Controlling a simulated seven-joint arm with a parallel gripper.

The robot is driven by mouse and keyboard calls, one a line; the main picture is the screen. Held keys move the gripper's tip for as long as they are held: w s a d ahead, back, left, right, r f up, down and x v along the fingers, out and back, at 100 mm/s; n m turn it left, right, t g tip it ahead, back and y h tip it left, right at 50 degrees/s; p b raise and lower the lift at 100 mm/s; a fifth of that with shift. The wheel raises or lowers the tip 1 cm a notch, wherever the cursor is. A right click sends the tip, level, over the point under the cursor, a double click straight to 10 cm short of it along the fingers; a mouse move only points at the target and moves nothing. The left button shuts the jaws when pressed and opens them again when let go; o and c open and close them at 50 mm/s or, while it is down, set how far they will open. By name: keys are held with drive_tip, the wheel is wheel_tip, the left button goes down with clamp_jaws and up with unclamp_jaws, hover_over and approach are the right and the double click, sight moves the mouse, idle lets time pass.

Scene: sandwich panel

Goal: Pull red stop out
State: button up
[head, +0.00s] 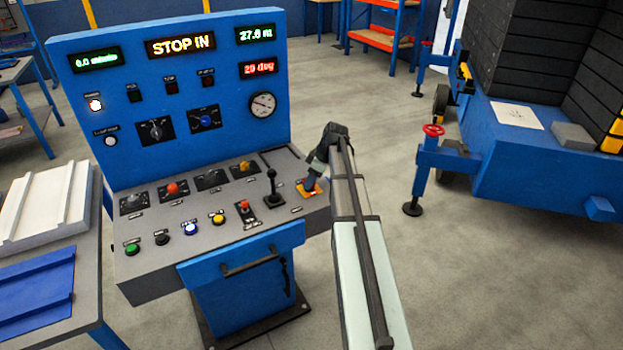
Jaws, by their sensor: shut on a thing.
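My gripper (311,183) reaches down to the right end of the blue console's grey sloped top, over a small orange-yellow plate (302,194). Its jaws are shut on the red stop at that plate, and the fingers hide nearly all of the stop. The lit sign (181,46) on the upright panel reads "STOP IN".
A black joystick (271,186) stands just left of my gripper. Red knobs (173,189), yellow knobs and several push buttons (191,228) cover the console top. A handle bar (250,263) juts from its front. Open floor lies right, before a blue wheeled trailer (520,160).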

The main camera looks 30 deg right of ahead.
clamp_jaws()
drive_tip(key=shift+r, duration=0.85)
drive_tip(key=o, duration=1.3)
unclamp_jaws()
drive_tip(key=v, duration=1.3)
drive_tip(key=shift+s+d+r, duration=0.1)
drive_tip(key=shift+r, duration=0.3)
drive_tip(key=shift+d+f, duration=0.1)
